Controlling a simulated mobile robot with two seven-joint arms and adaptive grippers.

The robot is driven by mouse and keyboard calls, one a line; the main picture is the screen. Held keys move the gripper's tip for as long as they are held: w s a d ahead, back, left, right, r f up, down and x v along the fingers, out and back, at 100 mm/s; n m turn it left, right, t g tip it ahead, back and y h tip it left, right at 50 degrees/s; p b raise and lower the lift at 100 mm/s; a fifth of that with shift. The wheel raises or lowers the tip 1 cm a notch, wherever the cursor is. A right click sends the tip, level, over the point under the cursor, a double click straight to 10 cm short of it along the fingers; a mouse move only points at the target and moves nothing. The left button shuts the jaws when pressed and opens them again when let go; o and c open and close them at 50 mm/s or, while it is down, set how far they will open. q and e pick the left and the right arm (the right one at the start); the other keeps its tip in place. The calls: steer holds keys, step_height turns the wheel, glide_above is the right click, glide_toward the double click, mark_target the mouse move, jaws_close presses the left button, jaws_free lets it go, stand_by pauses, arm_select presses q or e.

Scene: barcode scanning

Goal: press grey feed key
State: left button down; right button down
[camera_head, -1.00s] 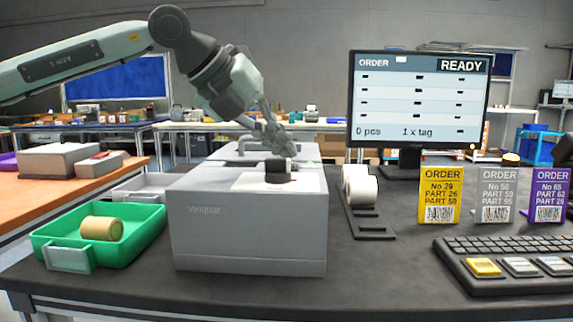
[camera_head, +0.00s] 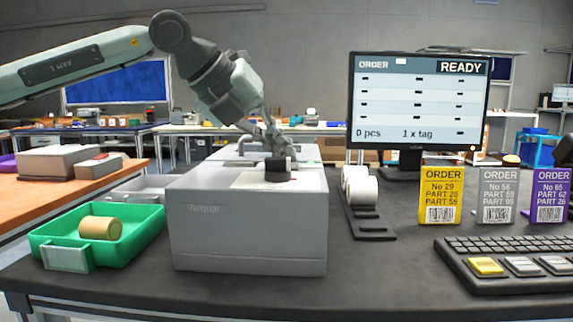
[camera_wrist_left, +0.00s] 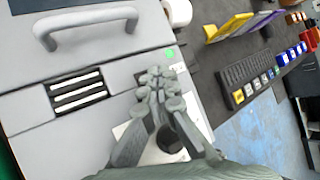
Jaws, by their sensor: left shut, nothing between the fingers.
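The grey Velquar printer (camera_head: 250,235) stands on the dark table, with a pale plate (camera_head: 245,180) and a black block (camera_head: 277,170) on its top. My left gripper (camera_head: 285,151) is shut and empty, pointing down just above the printer top, behind and over the black block. In the left wrist view the closed fingertips (camera_wrist_left: 158,78) are over the printer top beside a small green mark (camera_wrist_left: 169,53); the pale plate (camera_wrist_left: 197,112) lies partly under the fingers. I cannot make out a grey feed key; the fingers may cover it. Contact cannot be told. My right gripper is not in view.
A green tray (camera_head: 57,258) holding a tan roll (camera_head: 100,228) is left of the printer. A label roll holder (camera_head: 368,225), a monitor (camera_head: 420,105) reading READY, order cards (camera_head: 440,195) and a keyboard (camera_head: 520,265) are to the right. A handle (camera_wrist_left: 85,20) rises from the printer top.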

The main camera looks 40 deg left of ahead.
arm_select(q)
steer(key=shift+r+p, duration=0.55)
steer(key=shift+r, duration=0.3)
steer(key=shift+r+p, duration=1.9)
steer(key=shift+r, duration=0.65)
steer(key=shift+f, duration=0.1)
